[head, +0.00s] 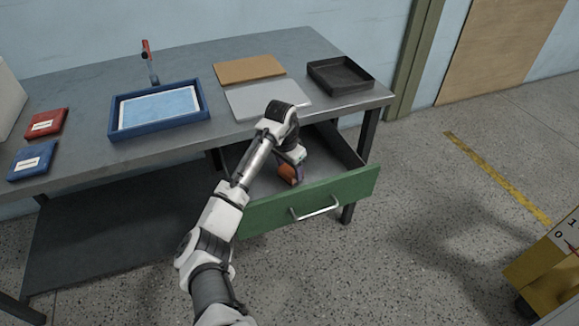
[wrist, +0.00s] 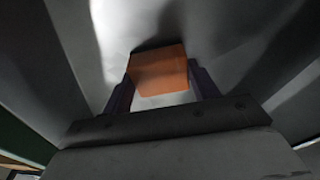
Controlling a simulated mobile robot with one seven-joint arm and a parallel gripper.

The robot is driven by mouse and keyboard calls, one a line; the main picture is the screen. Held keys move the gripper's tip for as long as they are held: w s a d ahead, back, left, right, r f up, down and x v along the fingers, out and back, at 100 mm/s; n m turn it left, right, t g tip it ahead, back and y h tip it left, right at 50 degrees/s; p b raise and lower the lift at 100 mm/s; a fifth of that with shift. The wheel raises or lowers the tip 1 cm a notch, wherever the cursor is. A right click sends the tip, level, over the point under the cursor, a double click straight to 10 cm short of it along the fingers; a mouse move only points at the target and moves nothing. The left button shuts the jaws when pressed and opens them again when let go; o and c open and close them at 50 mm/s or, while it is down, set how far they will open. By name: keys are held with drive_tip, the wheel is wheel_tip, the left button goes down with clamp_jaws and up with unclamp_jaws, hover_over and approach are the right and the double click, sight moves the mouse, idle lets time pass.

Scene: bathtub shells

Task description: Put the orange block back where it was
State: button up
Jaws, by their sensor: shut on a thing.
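The orange block (head: 287,173) is in the open drawer with the green front (head: 345,193), below the table top. My gripper (head: 293,175) reaches down into the drawer and is shut on the block. In the wrist view the orange block (wrist: 159,71) sits between the two dark fingers of my gripper (wrist: 160,88), close to the grey drawer floor. I cannot tell whether the block touches the floor.
The grey table (head: 75,93) holds a blue tray (head: 112,120), a brown board (head: 249,69), a light grey board (head: 267,97), a black tray (head: 340,76), and a red (head: 45,123) and a blue packet (head: 33,160). A yellow cart (head: 545,270) stands at the lower right.

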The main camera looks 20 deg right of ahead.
sight(285, 172)
drive_tip(key=shift+f, duration=0.1)
drive_tip(key=o, duration=1)
drive_tip(key=r, duration=0.4)
drive_tip(key=a+r, duration=0.1)
drive_tip(key=r, duration=0.7)
drive_tip(key=shift+s+a+r, duration=0.1)
drive_tip(key=shift+s+a, duration=0.2)
drive_tip(key=shift+s, duration=0.05)
